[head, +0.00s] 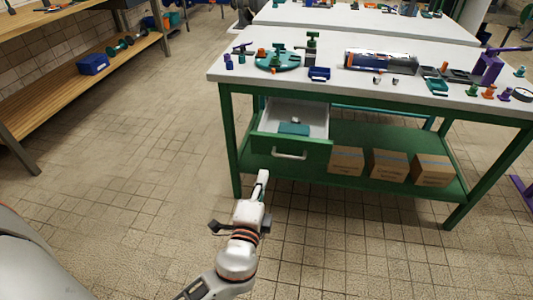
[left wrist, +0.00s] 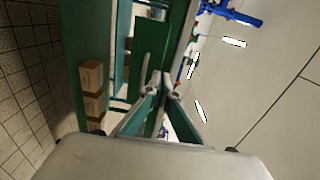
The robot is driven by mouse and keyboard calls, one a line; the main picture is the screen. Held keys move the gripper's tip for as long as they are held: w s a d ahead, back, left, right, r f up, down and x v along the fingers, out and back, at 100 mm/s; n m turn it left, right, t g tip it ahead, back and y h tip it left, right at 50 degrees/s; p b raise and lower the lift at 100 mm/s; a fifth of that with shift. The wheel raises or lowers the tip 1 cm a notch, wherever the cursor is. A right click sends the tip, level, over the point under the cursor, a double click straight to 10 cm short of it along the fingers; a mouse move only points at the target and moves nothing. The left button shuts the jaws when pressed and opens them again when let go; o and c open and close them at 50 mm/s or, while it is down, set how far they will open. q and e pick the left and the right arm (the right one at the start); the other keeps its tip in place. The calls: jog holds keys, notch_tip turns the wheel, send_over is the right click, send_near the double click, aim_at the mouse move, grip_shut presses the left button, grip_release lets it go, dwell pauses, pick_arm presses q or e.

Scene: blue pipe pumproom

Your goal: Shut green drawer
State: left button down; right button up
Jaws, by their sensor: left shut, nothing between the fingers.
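The green drawer (head: 268,147) hangs under the left part of the green-framed workbench and is pulled open. Its light inside shows, with a teal item (head: 293,129) lying in it. A pale bar handle (head: 290,155) is on its front. My left gripper (head: 263,176) is in front of the drawer, below and a little left of the handle in the head view, with its fingers pointing toward the bench. In the left wrist view its fingertips (left wrist: 160,82) are together, with nothing between them. I cannot tell whether they touch the drawer. My right gripper is not in view.
The workbench top (head: 230,75) carries a teal round fixture (head: 278,62), a blue tray (head: 319,74) and small parts. Several cardboard boxes (head: 389,164) stand on its lower shelf. A wooden shelf unit (head: 75,77) is at the left. The tiled floor between is clear.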

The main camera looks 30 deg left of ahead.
pick_arm(q)
send_near(273, 138)
jog(key=x, duration=0.5)
jog(key=shift+w+a+b, duration=0.1)
jog(key=shift+w+b, duration=0.2)
jog(key=shift+w, duration=0.15)
jog(key=shift+w+a, duration=0.1)
jog(key=shift+w, duration=0.3)
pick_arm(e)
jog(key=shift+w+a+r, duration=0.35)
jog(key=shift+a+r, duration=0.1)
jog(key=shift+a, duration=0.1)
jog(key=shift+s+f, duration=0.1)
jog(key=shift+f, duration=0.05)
